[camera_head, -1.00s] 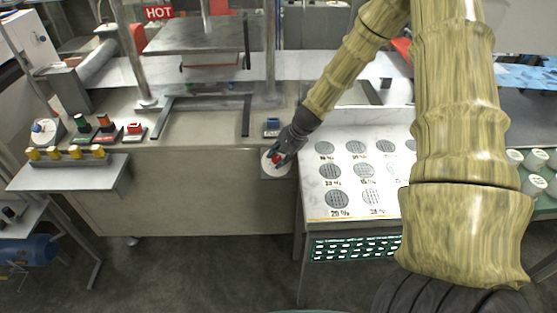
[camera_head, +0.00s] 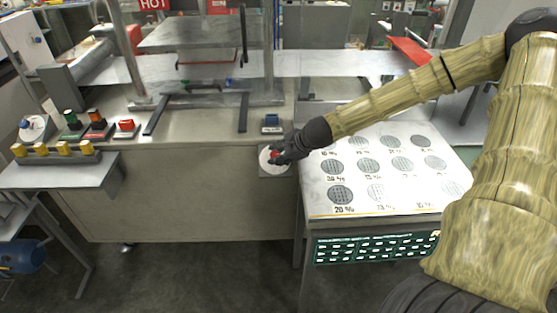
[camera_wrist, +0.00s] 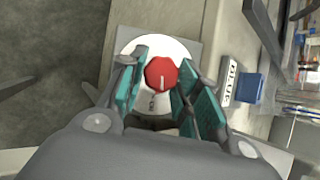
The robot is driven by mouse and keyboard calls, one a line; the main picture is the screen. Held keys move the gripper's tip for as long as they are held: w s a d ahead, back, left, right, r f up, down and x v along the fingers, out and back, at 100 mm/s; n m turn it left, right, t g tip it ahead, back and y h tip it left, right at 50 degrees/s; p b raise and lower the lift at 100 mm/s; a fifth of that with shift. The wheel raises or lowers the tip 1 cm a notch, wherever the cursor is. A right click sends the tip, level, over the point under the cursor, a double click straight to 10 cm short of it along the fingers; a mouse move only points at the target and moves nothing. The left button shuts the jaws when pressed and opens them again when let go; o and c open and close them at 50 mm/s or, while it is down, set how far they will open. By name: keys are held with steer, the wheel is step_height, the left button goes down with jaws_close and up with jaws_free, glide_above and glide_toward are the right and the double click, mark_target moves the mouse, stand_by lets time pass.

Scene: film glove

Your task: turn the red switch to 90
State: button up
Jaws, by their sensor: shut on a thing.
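The red switch (camera_wrist: 161,74) is a red faceted knob with a white pointer line, set on a round white dial (camera_wrist: 130,48) on a grey plate. In the head view the red switch (camera_head: 275,156) sits on the front of the machine, partly hidden by my gripper (camera_head: 283,153). In the wrist view my gripper (camera_wrist: 158,86) has its teal-padded fingers on either side of the knob, shut on it. A dial marking shows below the knob, too small to read surely. The rest of the dial's scale is hidden by the fingers.
A blue button box (camera_head: 271,120) stands on the machine top just above the dial. A white table (camera_head: 320,205) with round mesh samples stands right of it. The floor in front is open.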

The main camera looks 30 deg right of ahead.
steer(key=shift+f+m+b, duration=0.1)
steer(key=shift+m+b, duration=0.5)
steer(key=shift+m, duration=0.1)
steer(key=shift+t+h, duration=0.3)
steer(key=o, duration=1)
steer(key=shift+s+r, duration=0.1)
steer(key=shift+r, duration=0.1)
steer(key=v, duration=0.7)
steer(key=shift+s+d, duration=0.1)
steer(key=shift+s, duration=0.05)
stand_by(0.4)
